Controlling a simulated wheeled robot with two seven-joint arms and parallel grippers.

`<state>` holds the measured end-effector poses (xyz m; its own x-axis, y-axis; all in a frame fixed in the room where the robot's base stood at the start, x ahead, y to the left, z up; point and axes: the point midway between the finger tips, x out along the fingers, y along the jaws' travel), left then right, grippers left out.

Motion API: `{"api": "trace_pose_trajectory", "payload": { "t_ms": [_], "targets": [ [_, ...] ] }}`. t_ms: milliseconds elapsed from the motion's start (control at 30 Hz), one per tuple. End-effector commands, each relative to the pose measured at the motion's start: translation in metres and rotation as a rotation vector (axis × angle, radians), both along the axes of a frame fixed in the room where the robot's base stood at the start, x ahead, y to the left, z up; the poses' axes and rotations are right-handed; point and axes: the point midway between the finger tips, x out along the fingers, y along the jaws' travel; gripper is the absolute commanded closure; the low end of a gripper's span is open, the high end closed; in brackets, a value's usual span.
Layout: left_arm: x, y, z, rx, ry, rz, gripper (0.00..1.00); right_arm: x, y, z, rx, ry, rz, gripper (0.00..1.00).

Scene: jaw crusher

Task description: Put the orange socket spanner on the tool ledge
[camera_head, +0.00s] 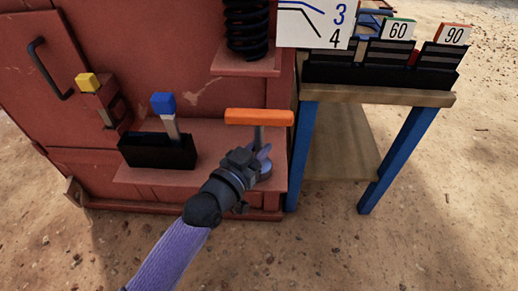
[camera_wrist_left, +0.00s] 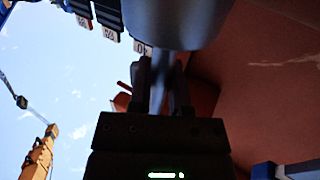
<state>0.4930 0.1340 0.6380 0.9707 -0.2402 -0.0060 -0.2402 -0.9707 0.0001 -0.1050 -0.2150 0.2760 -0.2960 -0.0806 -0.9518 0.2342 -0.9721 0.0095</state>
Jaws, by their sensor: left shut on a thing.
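The orange socket spanner (camera_head: 259,117) is upright in the head view, its orange crossbar level at the top and its grey shaft running down. My left gripper (camera_head: 260,157) is shut on the shaft below the crossbar. In the left wrist view my left gripper (camera_wrist_left: 162,85) has the shaft between its fingers, with a large grey round part close to the camera. The red tool ledge (camera_head: 215,142) juts from the red machine behind and below the spanner. I cannot tell whether the spanner's lower end touches it. My right gripper is not in view.
A black holder (camera_head: 158,151) with a blue-topped tool (camera_head: 163,104) stands on the ledge's left part. A yellow-topped lever (camera_head: 88,83) is further left. A black spring (camera_head: 246,30) sits above. A blue-legged table (camera_head: 385,96) with numbered bins is at right.

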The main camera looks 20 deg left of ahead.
Motion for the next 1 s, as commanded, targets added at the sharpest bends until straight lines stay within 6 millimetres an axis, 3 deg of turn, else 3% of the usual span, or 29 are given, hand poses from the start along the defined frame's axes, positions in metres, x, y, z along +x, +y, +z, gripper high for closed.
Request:
{"api": "trace_pose_trajectory", "payload": {
  "t_ms": [33,200,467,533,800,1000],
  "targets": [
    [0.000,0.000,-0.001,0.000,0.001,0.000,0.75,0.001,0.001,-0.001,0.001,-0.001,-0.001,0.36],
    [0.000,0.000,-0.001,0.000,0.000,0.000,0.42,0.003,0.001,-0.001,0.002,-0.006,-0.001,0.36],
    [-0.001,0.000,0.002,0.000,-0.001,0.000,0.42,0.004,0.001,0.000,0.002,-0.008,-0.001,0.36],
    [-0.010,0.002,0.004,0.002,0.000,0.000,0.42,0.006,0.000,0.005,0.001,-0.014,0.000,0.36],
    [-0.078,0.019,0.007,0.004,0.000,-0.001,0.42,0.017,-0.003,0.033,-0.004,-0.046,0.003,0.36],
    [-0.112,0.027,0.004,0.000,0.000,-0.001,0.42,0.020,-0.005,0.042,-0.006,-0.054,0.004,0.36]
  ]
}}
